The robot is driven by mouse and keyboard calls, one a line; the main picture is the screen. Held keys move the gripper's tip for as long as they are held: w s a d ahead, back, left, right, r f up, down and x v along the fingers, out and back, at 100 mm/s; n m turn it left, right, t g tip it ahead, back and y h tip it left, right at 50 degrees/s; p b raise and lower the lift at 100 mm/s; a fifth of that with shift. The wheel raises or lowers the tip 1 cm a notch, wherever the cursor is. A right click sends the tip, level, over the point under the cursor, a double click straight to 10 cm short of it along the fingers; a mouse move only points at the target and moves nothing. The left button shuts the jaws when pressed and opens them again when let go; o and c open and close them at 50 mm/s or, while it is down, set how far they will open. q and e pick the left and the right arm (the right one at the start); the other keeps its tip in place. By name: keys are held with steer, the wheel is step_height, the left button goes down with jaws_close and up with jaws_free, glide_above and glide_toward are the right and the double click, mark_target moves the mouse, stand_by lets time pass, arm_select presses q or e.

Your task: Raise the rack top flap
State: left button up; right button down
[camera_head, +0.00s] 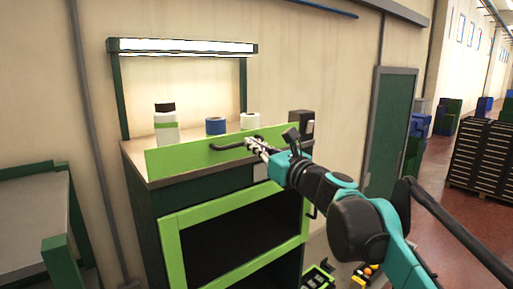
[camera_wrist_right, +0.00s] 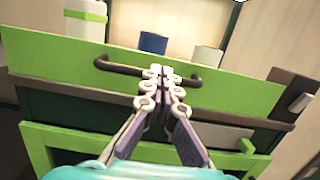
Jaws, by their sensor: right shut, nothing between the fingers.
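The rack (camera_head: 150,215) is a dark green cabinet with a light green frame around its open front. Its top flap (camera_head: 180,157) is a long light green panel standing along the front edge of the top, with a dark bar handle (camera_head: 228,146). The flap (camera_wrist_right: 60,50) and handle (camera_wrist_right: 118,68) also show in the wrist view. My right gripper (camera_head: 252,146) is at the handle's right half. In the wrist view its fingertips (camera_wrist_right: 161,72) are together, overlapping the bar, with nothing seen gripped; whether they touch it is unclear. My left gripper is out of view.
On the rack top behind the flap stand a white bottle (camera_head: 166,128), a blue roll (camera_head: 215,126), a white roll (camera_head: 250,120) and a dark box (camera_head: 301,122). A lit lamp bar (camera_head: 180,47) hangs above. A grey table (camera_head: 35,215) stands at left.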

steer(key=shift+w+a+r+g+h+p, duration=0.15)
steer(key=shift+a+r+g+h+p, duration=0.1)
steer(key=shift+r+g+h+p, duration=0.45)
steer(key=shift+w+f, duration=0.1)
steer(key=shift+w, duration=0.05)
